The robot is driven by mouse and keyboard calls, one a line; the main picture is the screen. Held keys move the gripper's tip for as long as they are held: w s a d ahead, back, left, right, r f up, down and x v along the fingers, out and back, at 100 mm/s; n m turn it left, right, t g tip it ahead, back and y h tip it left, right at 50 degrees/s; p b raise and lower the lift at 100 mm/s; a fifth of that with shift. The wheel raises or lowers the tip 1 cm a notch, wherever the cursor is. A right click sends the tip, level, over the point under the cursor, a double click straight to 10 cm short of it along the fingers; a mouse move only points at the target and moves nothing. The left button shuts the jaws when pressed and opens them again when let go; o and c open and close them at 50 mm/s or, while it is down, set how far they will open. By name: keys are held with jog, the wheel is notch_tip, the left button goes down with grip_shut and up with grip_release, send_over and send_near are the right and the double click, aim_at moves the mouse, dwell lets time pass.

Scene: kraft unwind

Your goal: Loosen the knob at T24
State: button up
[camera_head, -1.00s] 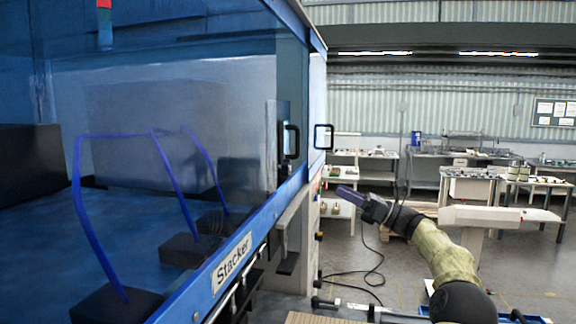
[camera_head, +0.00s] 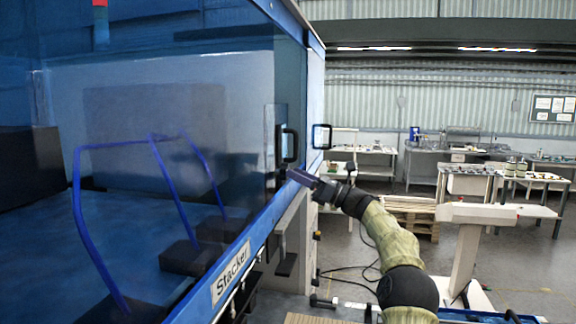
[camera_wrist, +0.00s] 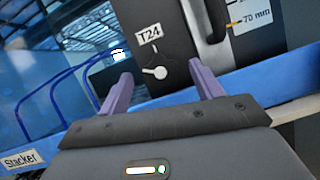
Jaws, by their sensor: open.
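The T24 label (camera_wrist: 149,35) is a white tag on a dark panel in the wrist view. Just below it is a small pale round knob (camera_wrist: 160,72) with a short pointer or stem reaching to the left. My gripper (camera_wrist: 160,82) is open, its two purple fingers spread to either side of the knob in the picture. Nothing is between the fingertips; I cannot tell how far short of the panel they are. In the head view my gripper (camera_head: 301,177) is beside the blue machine's edge, and the knob cannot be made out there.
A black handle (camera_wrist: 215,18) and a "70 mm" scale label (camera_wrist: 254,16) are right of the knob. The blue machine rail (camera_head: 262,225) bears a Stacker sign (camera_head: 231,272). Blue bent bars (camera_head: 172,190) stand behind the clear panel. A white stand (camera_head: 468,255) is at right.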

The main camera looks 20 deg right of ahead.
aim_at(288, 168)
jog(key=p+x, duration=0.1)
jog(key=x, duration=0.3)
jog(key=c, duration=1)
jog(key=n+p, duration=0.1)
jog(key=n+g+y+p, duration=0.1)
jog(key=n+p, duration=0.1)
jog(key=shift+s+r, duration=0.1)
jog(key=shift+r, duration=0.15)
jog(key=shift+n+g+y+p, duration=0.45)
jog(key=shift+n+g, duration=0.15)
jog(key=shift+n, duration=0.2)
jog(key=shift+s+f+n+g, duration=0.1)
jog(key=shift+n+g, duration=0.1)
jog(key=shift+n, duration=0.3)
jog(key=shift+f+n+g, duration=0.15)
jog(key=shift+n+g, duration=0.05)
jog(key=shift+n, duration=0.3)
